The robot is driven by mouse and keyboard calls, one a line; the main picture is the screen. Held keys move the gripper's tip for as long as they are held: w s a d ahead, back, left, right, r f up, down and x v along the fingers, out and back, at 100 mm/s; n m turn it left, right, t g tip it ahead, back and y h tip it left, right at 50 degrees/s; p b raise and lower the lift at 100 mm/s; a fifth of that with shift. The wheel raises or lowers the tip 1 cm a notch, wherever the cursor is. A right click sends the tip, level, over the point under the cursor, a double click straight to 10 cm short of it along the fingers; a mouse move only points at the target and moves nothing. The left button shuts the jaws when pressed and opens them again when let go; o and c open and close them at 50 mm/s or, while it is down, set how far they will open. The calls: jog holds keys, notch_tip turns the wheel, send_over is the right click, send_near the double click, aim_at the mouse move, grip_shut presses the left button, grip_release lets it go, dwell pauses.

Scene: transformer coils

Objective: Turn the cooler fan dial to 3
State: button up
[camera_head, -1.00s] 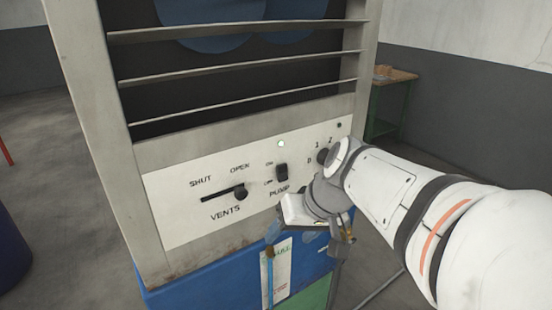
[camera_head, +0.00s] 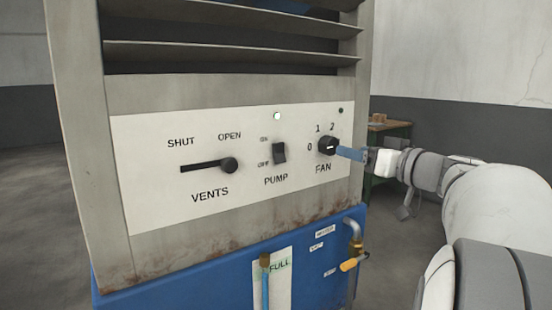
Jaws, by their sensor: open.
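The fan dial (camera_head: 326,146) is a round black knob at the right end of the cooler's white control panel (camera_head: 150,205). The labels 0, 1 and 2 show around it, with FAN below; no 3 can be read. A small light mark shows on the knob, but I cannot tell exactly which number it points to. My gripper (camera_head: 348,153) is open, just right of the dial, with blue fingers reaching left toward it. One finger overlaps the dial's right edge in the picture; I cannot tell whether it touches.
The vents slider (camera_head: 229,165) sits at its right end, by OPEN. The pump switch (camera_head: 279,151) lies left of the dial, with a lit lamp (camera_head: 277,116) above. A brass-and-yellow tap (camera_head: 350,264) projects below the panel. A green-legged table (camera_head: 390,128) stands behind at right.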

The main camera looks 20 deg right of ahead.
aim_at(334, 146)
jog(key=x, duration=0.7)
jog(key=shift+c, duration=0.2)
jog(key=c, duration=0.9)
